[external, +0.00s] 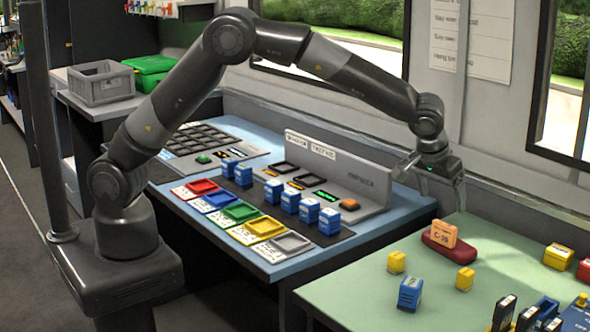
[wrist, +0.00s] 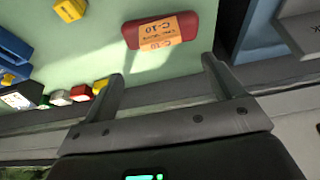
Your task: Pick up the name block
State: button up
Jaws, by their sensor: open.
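An orange block (external: 444,233) with dark lettering that looks like C-10 stands upright in a dark red holder (external: 432,249) on the green table. No block is clearly marked as the name block; this one bears lettering. In the wrist view the orange block (wrist: 160,32) and red holder (wrist: 203,26) are at the top centre, ahead of the fingertips. My gripper (external: 432,186) is above the back of the green table, higher than the orange block and apart from it. In the wrist view my gripper (wrist: 162,70) has its fingers spread with nothing between them.
Small yellow blocks (external: 465,279) and a blue block (external: 410,294) stand near the holder. More blocks stand at the right. The blue console table (external: 350,237) holds blue blocks, coloured trays and a raised grey panel (external: 345,180). The window wall is close behind my gripper.

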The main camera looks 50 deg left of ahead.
aim_at(445, 224)
jog(key=x, duration=0.9)
jog(key=shift+f, duration=0.45)
jog(key=shift+c, duration=0.3)
jog(key=c, duration=1.1)
jog(key=shift+r, duration=0.1)
